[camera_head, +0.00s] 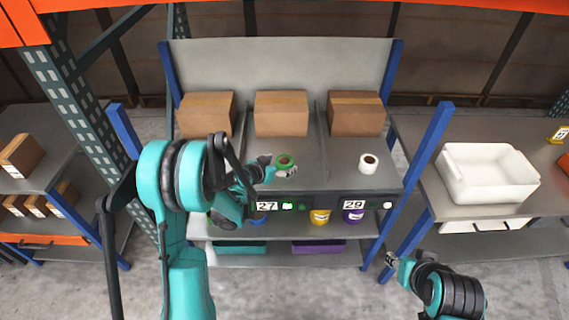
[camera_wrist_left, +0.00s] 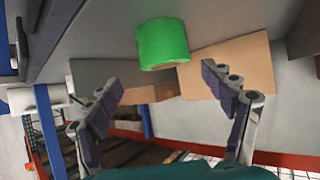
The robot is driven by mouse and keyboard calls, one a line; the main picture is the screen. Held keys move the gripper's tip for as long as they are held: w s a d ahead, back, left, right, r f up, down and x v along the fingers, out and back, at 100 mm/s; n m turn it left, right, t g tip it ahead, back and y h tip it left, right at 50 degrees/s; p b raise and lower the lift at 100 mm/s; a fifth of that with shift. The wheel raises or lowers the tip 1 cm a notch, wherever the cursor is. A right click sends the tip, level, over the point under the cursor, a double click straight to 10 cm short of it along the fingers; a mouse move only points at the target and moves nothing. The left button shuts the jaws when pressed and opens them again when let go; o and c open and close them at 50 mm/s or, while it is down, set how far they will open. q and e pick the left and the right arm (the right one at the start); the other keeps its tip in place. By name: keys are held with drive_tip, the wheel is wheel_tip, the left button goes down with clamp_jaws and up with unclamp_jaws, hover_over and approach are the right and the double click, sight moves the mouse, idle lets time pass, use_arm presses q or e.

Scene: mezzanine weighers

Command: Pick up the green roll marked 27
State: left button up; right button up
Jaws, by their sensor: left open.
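The green roll (camera_head: 285,160) stands on the grey shelf, in the bay above the label 27 (camera_head: 267,206). It also shows in the left wrist view (camera_wrist_left: 163,42), top centre, just beyond my fingertips. My left gripper (camera_head: 278,168) is at the roll, coming from the left. In the left wrist view its fingers (camera_wrist_left: 162,82) are spread wide with nothing between them, and the roll looks apart from them. No number is readable on the roll. My right gripper (camera_head: 392,262) is low at the right, away from the shelf; its jaws are too small to judge.
A white roll (camera_head: 368,163) stands in the right bay above the label 29 (camera_head: 352,205). Cardboard boxes (camera_head: 281,113) stand behind, with thin dividers between bays. A white bin (camera_head: 487,178) is on the right table.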

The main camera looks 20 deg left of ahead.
sight(282, 164)
use_arm(q)
drive_tip(key=shift+w+a+f, duration=0.15)
drive_tip(key=shift+w+f, duration=0.1)
drive_tip(key=shift+f, duration=0.15)
drive_tip(key=x, duration=0.2)
drive_tip(key=shift+w+f+b, duration=0.25)
drive_tip(key=shift+f+b, duration=0.1)
drive_tip(key=shift+b, duration=0.05)
drive_tip(key=b+x, duration=0.2)
drive_tip(key=x, duration=0.3)
drive_tip(key=shift+w+a, duration=0.1)
drive_tip(key=shift+w, duration=0.15)
drive_tip(key=shift+s+r, duration=0.1)
drive_tip(key=shift+r, duration=0.05)
drive_tip(key=shift+c, duration=0.6)
drive_tip(key=c, duration=1.3)
drive_tip(key=shift+c, duration=0.2)
